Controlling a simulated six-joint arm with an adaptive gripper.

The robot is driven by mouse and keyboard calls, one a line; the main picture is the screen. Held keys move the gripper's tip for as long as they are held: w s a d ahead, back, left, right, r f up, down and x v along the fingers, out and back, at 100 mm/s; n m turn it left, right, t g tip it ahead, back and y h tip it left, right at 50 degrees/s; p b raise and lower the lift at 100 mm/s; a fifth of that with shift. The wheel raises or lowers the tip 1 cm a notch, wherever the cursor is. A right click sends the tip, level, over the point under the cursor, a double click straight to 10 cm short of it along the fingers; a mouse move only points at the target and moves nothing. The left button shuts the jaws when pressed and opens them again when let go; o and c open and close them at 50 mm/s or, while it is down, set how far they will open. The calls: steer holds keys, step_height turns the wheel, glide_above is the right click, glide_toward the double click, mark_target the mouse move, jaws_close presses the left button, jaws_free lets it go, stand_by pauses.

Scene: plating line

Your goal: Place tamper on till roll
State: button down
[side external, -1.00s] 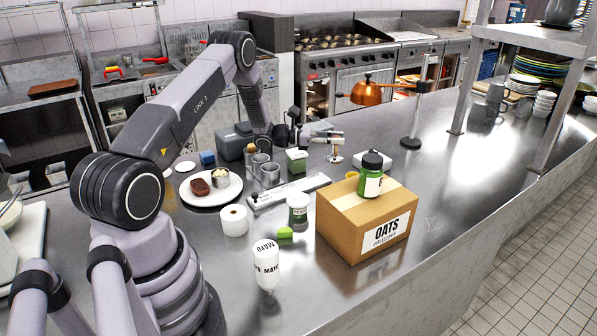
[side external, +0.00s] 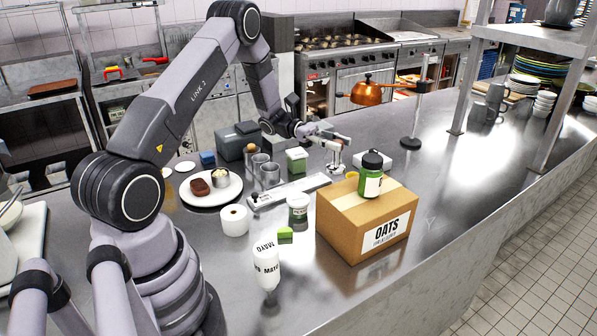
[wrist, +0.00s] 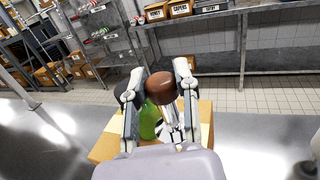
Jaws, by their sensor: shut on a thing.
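The tamper has a brown rounded handle (wrist: 160,88) and a shiny metal lower part, seen between my fingers in the wrist view. My gripper (side external: 338,141) is shut on the tamper at its handle. In the side view the tamper's metal part (side external: 336,165) hangs below the fingers, behind the carton; I cannot tell whether it touches the counter. The till roll (side external: 234,221) is a white upright roll with a dark hole in its top. It stands on the counter in front of the plate, well to the left of my gripper and nearer the camera.
An oats carton (side external: 345,228) with a green jar (side external: 371,182) on top stands right of the till roll.

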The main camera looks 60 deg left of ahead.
steer(key=s+d+f+m+g+y, duration=0.1)
steer(key=s+d+m+g, duration=0.1)
steer(key=s+m+g, duration=0.45)
steer(key=s+d+f+m+g+y, duration=0.1)
steer(key=s+d+f+m+g, duration=0.15)
steer(key=s+g, duration=0.6)
steer(key=s+a+r+m+g+y, duration=0.2)
steer(key=s+a+m+g+y, duration=0.2)
steer(key=s+m+g+y, duration=0.5)
step_height(320, 180, up, 7)
steer(key=m+t+y, duration=1.2)
steer(key=m+y, duration=0.5)
steer(key=y, duration=0.6)
glide_above(234, 212)
step_height(234, 212, down, 20)
steer(key=shift+r, duration=0.2)
steer(key=shift+f, duration=0.1)
